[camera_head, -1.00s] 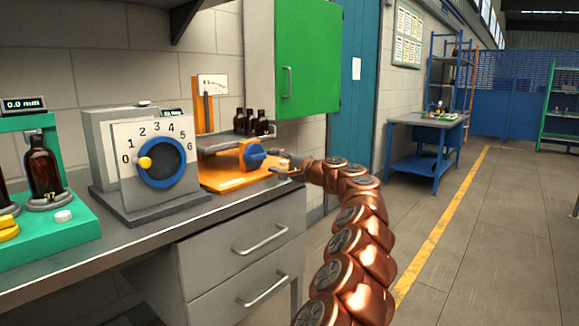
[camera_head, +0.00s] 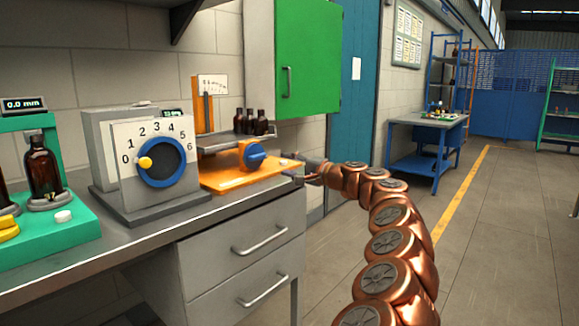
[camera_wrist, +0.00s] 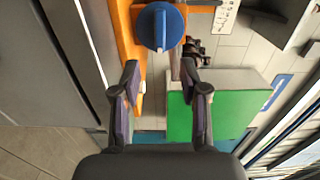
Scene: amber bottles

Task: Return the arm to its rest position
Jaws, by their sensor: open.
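My copper arm (camera_head: 385,225) reaches up from the lower right toward the bench. My gripper (camera_head: 296,170) is at its end, near the right front corner of the orange stand. In the wrist view my gripper (camera_wrist: 160,75) is open, its two dark fingers apart with nothing held between them. The orange stand (camera_head: 232,183) has a blue knob (camera_head: 254,154), which also shows in the wrist view (camera_wrist: 160,27) beyond the fingertips. A small white piece lies at the stand's edge, beside the left finger in the wrist view.
A gauge with a blue-ringed dial (camera_head: 161,161) stands on the grey bench (camera_head: 130,245). Amber bottles (camera_head: 250,122) stand on a shelf behind the knob. Another bottle (camera_head: 43,172) stands on a green stand at left. A green cabinet door (camera_head: 308,60) hangs above. Floor at right is open.

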